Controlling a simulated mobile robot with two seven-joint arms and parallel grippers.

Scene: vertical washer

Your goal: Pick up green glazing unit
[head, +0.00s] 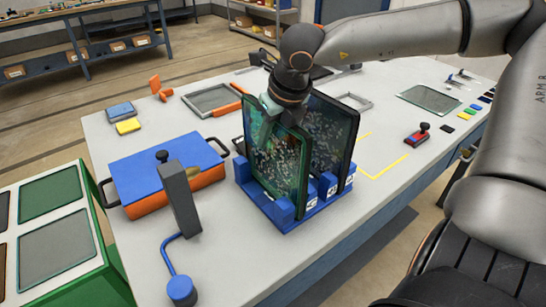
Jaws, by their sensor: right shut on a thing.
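The green glazing unit (279,166) stands upright in the front slot of the blue rack (283,218) on the table. Its glass has a speckled surface and green edges. My right gripper (272,118) comes down from above and is shut on the top edge of the green unit; its fingertips are partly hidden. A darker glazing unit (333,140) stands in the rack just behind and to the right, apart from the gripper. My left gripper is not in view.
A blue-topped orange box (165,168) stands left of the rack, with a grey post and blue knob (180,290) in front. A green-framed panel stand (95,245) is at lower left. Empty frames (212,98) lie behind.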

